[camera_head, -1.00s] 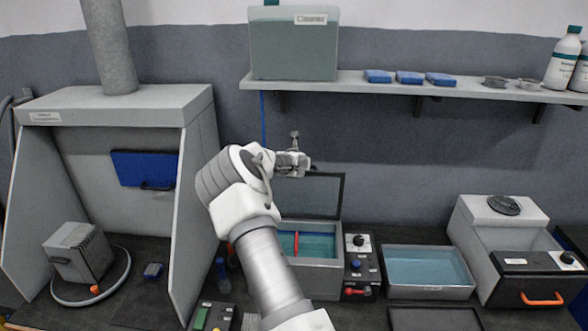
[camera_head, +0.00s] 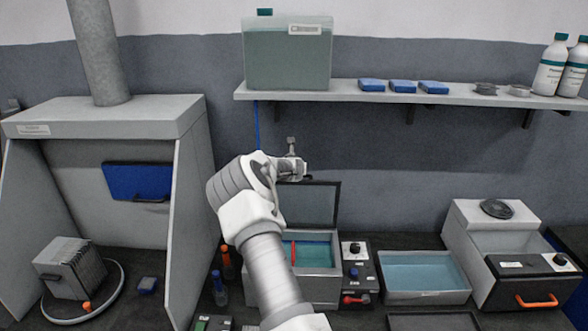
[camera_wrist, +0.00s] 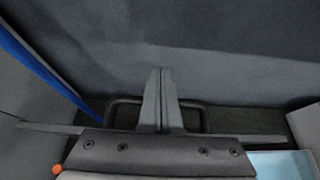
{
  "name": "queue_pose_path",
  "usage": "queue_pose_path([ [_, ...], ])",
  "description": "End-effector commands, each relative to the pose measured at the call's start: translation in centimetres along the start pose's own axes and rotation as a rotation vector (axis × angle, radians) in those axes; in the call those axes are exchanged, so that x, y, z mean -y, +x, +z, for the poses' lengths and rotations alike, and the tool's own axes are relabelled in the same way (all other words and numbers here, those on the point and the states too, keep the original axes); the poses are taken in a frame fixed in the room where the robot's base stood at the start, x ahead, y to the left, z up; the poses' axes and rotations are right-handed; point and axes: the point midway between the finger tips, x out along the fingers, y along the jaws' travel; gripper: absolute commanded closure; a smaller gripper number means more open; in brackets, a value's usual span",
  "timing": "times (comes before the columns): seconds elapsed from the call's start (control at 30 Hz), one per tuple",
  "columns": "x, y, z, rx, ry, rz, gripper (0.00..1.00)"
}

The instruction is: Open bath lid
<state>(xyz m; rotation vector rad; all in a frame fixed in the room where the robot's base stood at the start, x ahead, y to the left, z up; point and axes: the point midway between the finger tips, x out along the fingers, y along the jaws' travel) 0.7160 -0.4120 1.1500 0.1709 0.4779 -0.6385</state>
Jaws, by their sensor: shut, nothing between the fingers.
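The bath (camera_head: 312,288) is a grey box with teal liquid and a red item inside, in the middle of the bench in the head view. Its dark-framed lid (camera_head: 318,205) stands raised, close to upright, at the bath's back edge. My gripper (camera_head: 303,169) is at the lid's top left, above the bath; I cannot tell whether it touches the lid. In the wrist view my gripper (camera_wrist: 161,80) is shut, its fingers together and empty. A dark handle-like loop (camera_wrist: 196,116) shows behind the fingers. My arm hides the left part of the bath and lid.
A control box (camera_head: 357,270) stands right of the bath, then a liquid tray (camera_head: 425,292) and a grey machine (camera_head: 505,235). A hood (camera_head: 190,180) stands left. A shelf (camera_head: 345,92) with a tank and bottles hangs above.

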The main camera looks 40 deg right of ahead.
Motion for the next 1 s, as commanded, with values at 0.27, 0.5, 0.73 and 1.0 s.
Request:
queue_pose_path([
  [0.27, -0.2, -1.9, -0.1, 0.002, 0.000, 0.001, 1.00],
  [0.5, -0.1, -5.7, -0.2, 0.002, 0.002, 0.001, 1.00],
  [0.73, -0.2, -9.9, -0.1, 0.003, 0.002, 0.003, 1.00],
  [1.0, -0.1, -14.4, -0.1, 0.001, 0.003, 0.003, 1.00],
])
